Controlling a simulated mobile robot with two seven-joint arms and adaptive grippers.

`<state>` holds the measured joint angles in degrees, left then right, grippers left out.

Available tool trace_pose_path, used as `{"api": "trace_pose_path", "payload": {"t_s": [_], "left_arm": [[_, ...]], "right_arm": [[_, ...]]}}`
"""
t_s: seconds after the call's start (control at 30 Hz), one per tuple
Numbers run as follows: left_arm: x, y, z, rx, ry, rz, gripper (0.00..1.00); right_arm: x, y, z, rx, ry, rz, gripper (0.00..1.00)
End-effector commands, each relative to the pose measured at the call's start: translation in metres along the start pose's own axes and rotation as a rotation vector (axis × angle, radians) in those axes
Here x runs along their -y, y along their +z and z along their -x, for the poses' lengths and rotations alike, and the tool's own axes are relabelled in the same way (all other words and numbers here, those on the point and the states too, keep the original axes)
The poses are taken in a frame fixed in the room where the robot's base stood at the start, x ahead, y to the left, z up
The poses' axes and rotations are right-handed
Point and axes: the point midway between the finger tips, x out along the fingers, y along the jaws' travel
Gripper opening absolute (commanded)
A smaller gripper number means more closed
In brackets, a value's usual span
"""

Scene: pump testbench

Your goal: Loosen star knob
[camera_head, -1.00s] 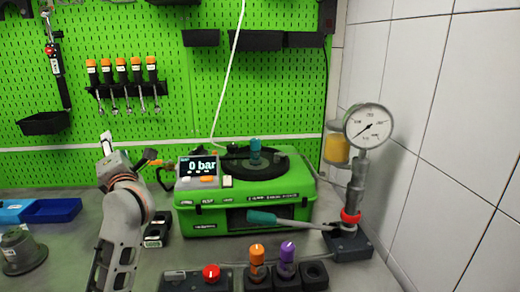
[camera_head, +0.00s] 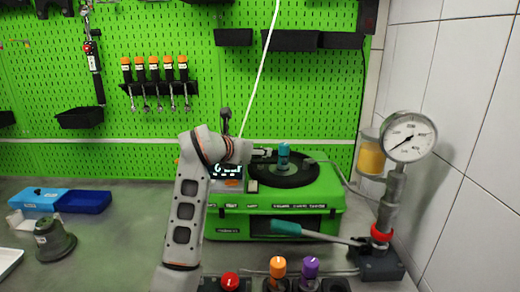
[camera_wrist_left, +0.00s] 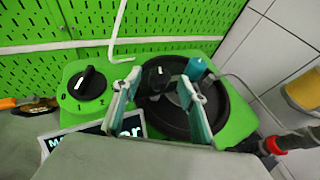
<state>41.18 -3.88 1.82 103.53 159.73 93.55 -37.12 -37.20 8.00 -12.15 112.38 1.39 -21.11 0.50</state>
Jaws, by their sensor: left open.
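The green pump case (camera_head: 300,206) stands on the bench with a large black disc (camera_head: 305,176) on top and a teal cylinder (camera_head: 283,155) rising from the disc. My left gripper (camera_head: 263,154) is over the case, just left of the teal cylinder. In the left wrist view its two fingers (camera_wrist_left: 160,80) are apart, with a dark rounded knob (camera_wrist_left: 157,74) seen between them and the teal cylinder (camera_wrist_left: 196,68) beyond the right finger. No contact is clear. Which part is the star knob, I cannot tell for certain.
A black rotary knob (camera_wrist_left: 86,83) sits left of the fingers. Orange (camera_head: 278,267) and purple (camera_head: 310,267) knobs are in front. A white cable hangs behind.

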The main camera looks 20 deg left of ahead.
Motion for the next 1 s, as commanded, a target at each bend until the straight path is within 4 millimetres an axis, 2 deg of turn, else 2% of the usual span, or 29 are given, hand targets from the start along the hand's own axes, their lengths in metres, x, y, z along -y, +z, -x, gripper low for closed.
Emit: {"api": "trace_pose_path", "payload": {"t_s": [0.1,0.23,0.6,0.73,0.77,1.0], "left_arm": [[0.001,0.001,-0.016,-0.001,0.000,-0.001,0.42],[0.000,0.001,-0.027,0.000,0.000,-0.002,0.42],[0.000,0.000,-0.033,0.001,0.002,-0.002,0.42],[0.000,0.000,-0.032,0.001,0.002,-0.002,0.08],[0.000,0.000,-0.032,0.001,0.002,-0.002,0.03],[0.001,0.000,-0.033,0.000,0.019,0.006,0.03]], "right_arm": [[0.000,-0.003,0.001,-0.001,0.000,0.000,0.40],[0.000,-0.004,0.002,-0.002,0.000,-0.001,0.40],[0.000,-0.004,0.002,-0.003,-0.001,-0.002,0.40],[0.000,-0.004,0.002,-0.003,-0.001,-0.002,0.40],[0.000,-0.004,0.002,-0.003,-0.001,-0.002,0.40],[0.000,-0.003,0.001,-0.003,-0.001,-0.002,0.40]]}}
